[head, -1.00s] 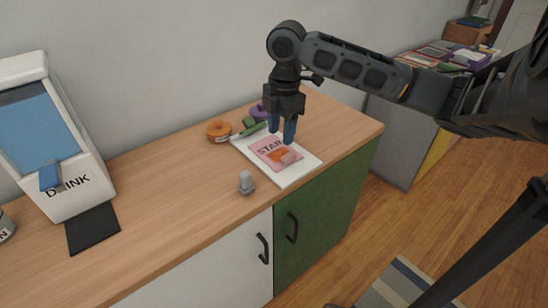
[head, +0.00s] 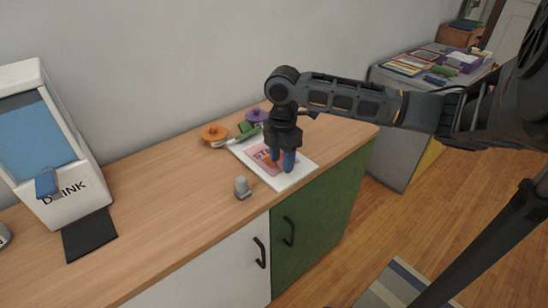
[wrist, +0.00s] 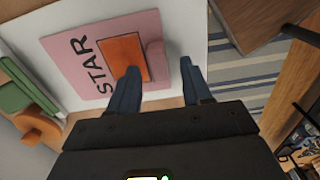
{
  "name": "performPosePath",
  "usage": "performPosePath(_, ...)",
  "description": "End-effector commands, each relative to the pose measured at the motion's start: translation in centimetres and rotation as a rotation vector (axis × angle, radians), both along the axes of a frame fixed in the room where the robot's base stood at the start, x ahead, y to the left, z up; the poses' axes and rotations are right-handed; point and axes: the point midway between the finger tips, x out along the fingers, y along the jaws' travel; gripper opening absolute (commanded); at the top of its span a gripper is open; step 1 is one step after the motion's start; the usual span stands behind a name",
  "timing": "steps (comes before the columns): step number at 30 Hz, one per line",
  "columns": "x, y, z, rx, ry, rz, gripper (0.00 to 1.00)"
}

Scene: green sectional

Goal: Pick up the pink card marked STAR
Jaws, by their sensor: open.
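The pink card marked STAR (head: 261,157) lies flat on a white board (head: 291,182) on the wooden counter. In the wrist view the card (wrist: 82,75) shows the word STAR, an orange patch (wrist: 124,55), and a rounded pink piece (wrist: 155,60) that looks raised at its near edge. My gripper (head: 282,165) is open, with blue fingers pointing down over the card. In the wrist view the fingers of my gripper (wrist: 158,75) stand on both sides of the pink piece, apart from it. In the head view the fingers hide part of the card.
A grey peg-like object (head: 242,187) stands left of the board. An orange round thing (head: 213,133), a purple one (head: 257,115) and a green item (head: 245,127) lie behind. A drink dispenser (head: 62,185) is far left. The counter between is clear.

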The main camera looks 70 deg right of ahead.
Motion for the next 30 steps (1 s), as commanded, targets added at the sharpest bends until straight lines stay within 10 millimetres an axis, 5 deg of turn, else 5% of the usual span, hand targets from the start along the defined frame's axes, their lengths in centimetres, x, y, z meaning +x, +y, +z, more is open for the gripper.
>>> performPosePath(17,0.03,0.01,0.05,-0.001,-0.001,0.000,0.00)
performPosePath(30,0.06,-0.02,0.44,-0.001,-0.002,0.001,0.00)
